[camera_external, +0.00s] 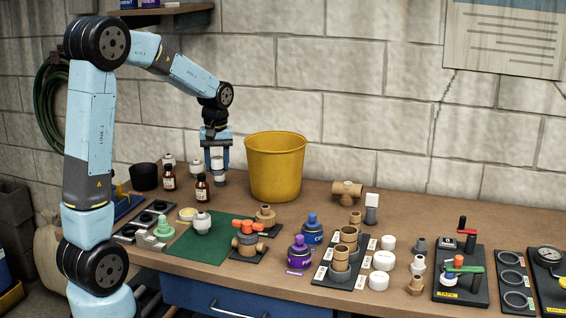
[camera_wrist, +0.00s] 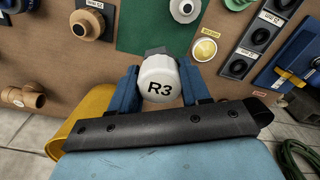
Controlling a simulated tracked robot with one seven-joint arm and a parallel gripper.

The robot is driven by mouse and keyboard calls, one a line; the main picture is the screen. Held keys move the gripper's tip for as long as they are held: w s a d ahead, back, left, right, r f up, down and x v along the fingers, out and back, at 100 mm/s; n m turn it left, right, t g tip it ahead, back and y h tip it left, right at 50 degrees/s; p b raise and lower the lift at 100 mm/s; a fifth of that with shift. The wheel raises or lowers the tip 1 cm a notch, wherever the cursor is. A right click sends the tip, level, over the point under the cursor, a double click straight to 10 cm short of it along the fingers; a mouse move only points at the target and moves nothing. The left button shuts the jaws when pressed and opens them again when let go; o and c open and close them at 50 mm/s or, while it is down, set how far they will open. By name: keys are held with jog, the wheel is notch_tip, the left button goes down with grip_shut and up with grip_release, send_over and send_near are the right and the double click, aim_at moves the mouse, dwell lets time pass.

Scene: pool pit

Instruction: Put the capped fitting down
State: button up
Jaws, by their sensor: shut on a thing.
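My gripper (camera_external: 217,163) is shut on the capped fitting (camera_external: 219,178), left of the yellow bucket near the back of the bench. In the wrist view the fitting shows a white cap (camera_wrist: 160,76) marked R3, between the two blue fingers. A grey edge shows just beyond the cap; the rest of the fitting is hidden there. In the outside view its lower end is near the bench top (camera_external: 325,198); I cannot tell whether it touches. A green mat (camera_external: 195,252) lies in front, with a white and grey fitting (camera_external: 202,224) on it.
The yellow bucket (camera_external: 275,168) stands close to the right of my gripper. Brown bottles (camera_external: 202,188) and a black cup (camera_external: 143,177) stand to its left. An orange-handled valve (camera_external: 248,238) and a tan fitting (camera_external: 265,215) stand beside the mat. Part of the mat is bare.

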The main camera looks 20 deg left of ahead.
aim_at(218, 157)
jog(key=r, duration=0.6)
jog(key=shift+w+d, duration=0.1)
jog(key=shift+w, duration=0.15)
jog(key=w+d+m, duration=0.4)
jog(key=w+m, duration=0.2)
jog(key=w, duration=0.3)
jog(key=w+d+f+m, duration=0.1)
jog(key=w+d+m, duration=0.4)
jog(key=w, duration=0.4)
jog(key=w+d+m, duration=0.3)
jog(key=w+m, duration=0.4)
jog(key=w, duration=0.2)
notch_tip(218, 157, down, 22)
jog(key=shift+s+f, duration=0.1)
jog(key=shift+f, duration=0.1)
jog(key=shift+f, duration=0.1)
jog(key=o, duration=0.9)
